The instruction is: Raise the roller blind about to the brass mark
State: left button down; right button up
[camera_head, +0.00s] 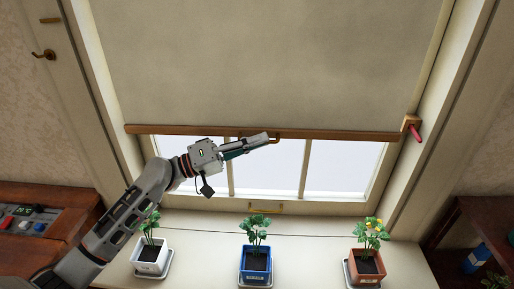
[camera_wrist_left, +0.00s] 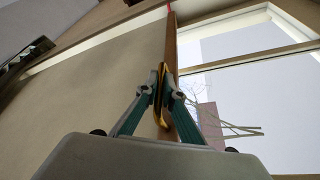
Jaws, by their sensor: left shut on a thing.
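The beige roller blind (camera_head: 265,65) hangs over the upper window, with a wooden bottom bar (camera_head: 345,134) along its lower edge. My left gripper (camera_head: 268,139) is at the middle of that bar. It is shut on a brass-coloured pull (camera_wrist_left: 160,72) fixed to the bar, which shows between the fingers in the left wrist view. A short brass strip (camera_head: 50,20) lies on the left window frame, well above the bar; it looks like the brass mark. My right gripper is not in view.
Three potted plants stand on the sill: white pot (camera_head: 151,262), blue pot (camera_head: 256,266), terracotta pot (camera_head: 366,268). A brass hook (camera_head: 43,54) is on the left frame. A wooden block with a red peg (camera_head: 415,131) is at the bar's right end. A wooden console (camera_head: 45,215) stands left.

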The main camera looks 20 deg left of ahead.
pick_arm(q)
notch_tip(320, 180, up, 10)
jog(key=shift+f+p, duration=0.1)
jog(key=shift+p, duration=1)
notch_tip(320, 180, up, 3)
jog(key=shift+r+p, duration=0.1)
jog(key=shift+p, duration=0.35)
notch_tip(320, 180, up, 11)
jog(key=p, duration=0.4)
jog(key=shift+s+f, duration=0.1)
jog(key=shift+f, duration=0.1)
notch_tip(320, 180, up, 6)
jog(key=shift+f+p, duration=0.1)
jog(key=shift+p, duration=1.15)
jog(key=shift+r, duration=0.45)
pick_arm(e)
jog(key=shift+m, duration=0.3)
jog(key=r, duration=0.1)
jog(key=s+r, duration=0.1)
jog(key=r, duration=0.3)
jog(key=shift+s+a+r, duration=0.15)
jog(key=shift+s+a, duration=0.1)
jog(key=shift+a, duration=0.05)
